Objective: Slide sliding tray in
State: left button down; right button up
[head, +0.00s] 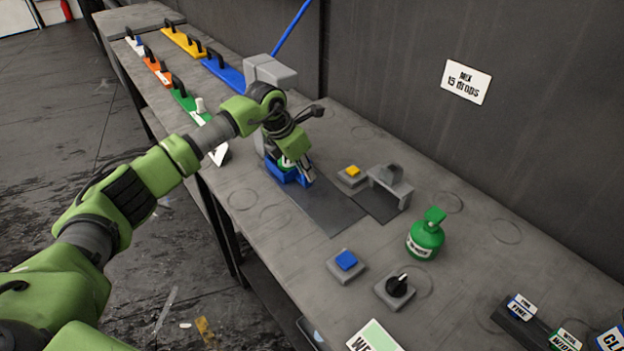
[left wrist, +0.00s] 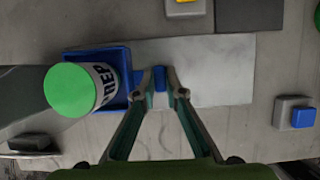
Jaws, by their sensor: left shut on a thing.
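The blue sliding tray (head: 286,180) sits at the far left end of a flat grey track plate (head: 330,208) on the workbench. A small blue handle (left wrist: 160,84) sticks out from the tray's right side over the plate. My left gripper (left wrist: 160,78) is shut on this handle. In the head view my left gripper (head: 306,172) partly hides the tray and container. My right gripper is not in view.
A yellow button box (head: 352,172), a grey arch (head: 391,182), a blue button box (head: 346,260), a black knob (head: 397,286) and a green bottle (head: 426,236) stand around the plate. The plate's bare stretch is clear. Coloured handled tools (head: 186,100) lie farther back.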

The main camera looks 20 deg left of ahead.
pick_arm(q)
jog(key=shift+w+a+r, duration=0.15)
jog(key=shift+a, duration=0.1)
jog(key=c, duration=2.1)
grip_release()
jog(key=shift+c, duration=0.2)
jog(key=shift+o, duration=0.3)
jog(key=v, duration=1.1)
jog(key=shift+s+a+r, duration=0.2)
jog(key=shift+r, duration=0.15)
